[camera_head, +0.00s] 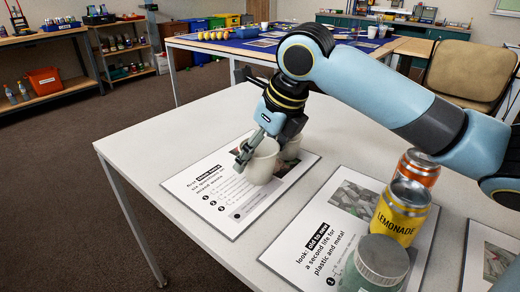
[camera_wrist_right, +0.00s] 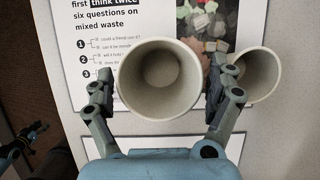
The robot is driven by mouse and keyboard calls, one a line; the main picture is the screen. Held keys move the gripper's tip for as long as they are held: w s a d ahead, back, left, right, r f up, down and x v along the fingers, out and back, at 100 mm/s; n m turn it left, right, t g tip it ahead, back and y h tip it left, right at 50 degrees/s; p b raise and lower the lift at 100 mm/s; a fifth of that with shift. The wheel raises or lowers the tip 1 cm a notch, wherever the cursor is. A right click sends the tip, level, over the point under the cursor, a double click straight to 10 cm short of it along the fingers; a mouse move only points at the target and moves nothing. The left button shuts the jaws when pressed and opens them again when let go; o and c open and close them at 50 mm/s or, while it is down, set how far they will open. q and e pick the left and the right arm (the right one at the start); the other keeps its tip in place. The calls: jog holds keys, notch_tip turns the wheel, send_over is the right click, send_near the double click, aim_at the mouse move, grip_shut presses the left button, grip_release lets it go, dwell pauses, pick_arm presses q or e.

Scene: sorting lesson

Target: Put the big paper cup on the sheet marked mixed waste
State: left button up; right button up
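The big paper cup (camera_head: 259,167) is off-white and stands upright on the mixed waste sheet (camera_head: 233,222). It also shows from above in the right wrist view, its rim (camera_wrist_right: 122,78) facing the camera. My right gripper (camera_wrist_right: 160,90) has one finger on each side of it, with narrow gaps at its wall, so it looks open around the cup. A second, smaller-looking paper cup (camera_wrist_right: 263,75) stands just to the right, beyond the right finger; in the head view this cup (camera_head: 292,148) is partly hidden. A dark jointed part, probably my left gripper (camera_wrist_right: 22,142), shows at lower left, too small to read.
Another sheet, about plastic and metal (camera_head: 300,258), lies nearer. A lemonade can (camera_head: 401,212), an orange can (camera_head: 418,168) and a lidded jar (camera_head: 376,265) stand on or by it. The white tabletop (camera_head: 150,150) is clear at its left end.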

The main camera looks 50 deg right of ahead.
jog(key=shift+r, duration=0.25)
jog(key=p+v, duration=0.4)
jog(key=v, duration=0.7)
jog(key=shift+s+r, duration=0.15)
jog(key=shift+r, duration=0.25)
